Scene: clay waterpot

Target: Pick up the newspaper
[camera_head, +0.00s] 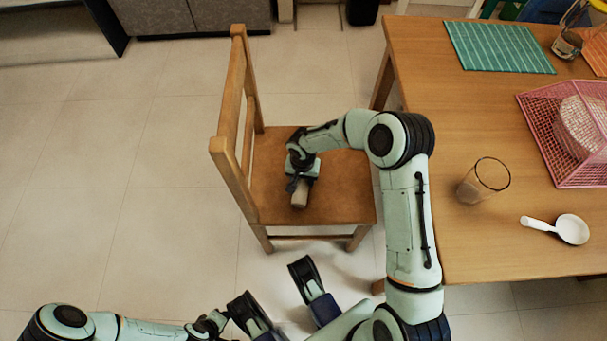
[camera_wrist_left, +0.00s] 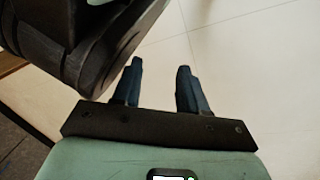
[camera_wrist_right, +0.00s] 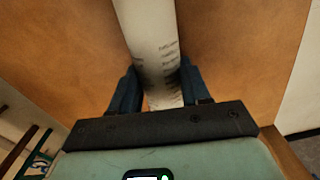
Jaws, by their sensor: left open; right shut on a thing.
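The newspaper (camera_head: 300,195) is a pale roll over the seat of the wooden chair (camera_head: 340,190). My right gripper (camera_head: 297,180) is at the roll and shut on it. In the right wrist view the newspaper (camera_wrist_right: 152,40) runs up between the two blue fingers of my right gripper (camera_wrist_right: 155,90), with small print on its side. I cannot tell whether the roll touches the seat. My left gripper (camera_wrist_left: 156,75) is open and empty, with floor tiles behind its fingers.
A wooden table (camera_head: 470,120) stands at the right, beside my right arm. It bears a glass (camera_head: 483,182), a white spoon (camera_head: 565,228), a pink basket (camera_head: 560,150) and a green mat (camera_head: 498,47). The chair's backrest (camera_head: 232,100) rises left of my right gripper. The floor at left is clear.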

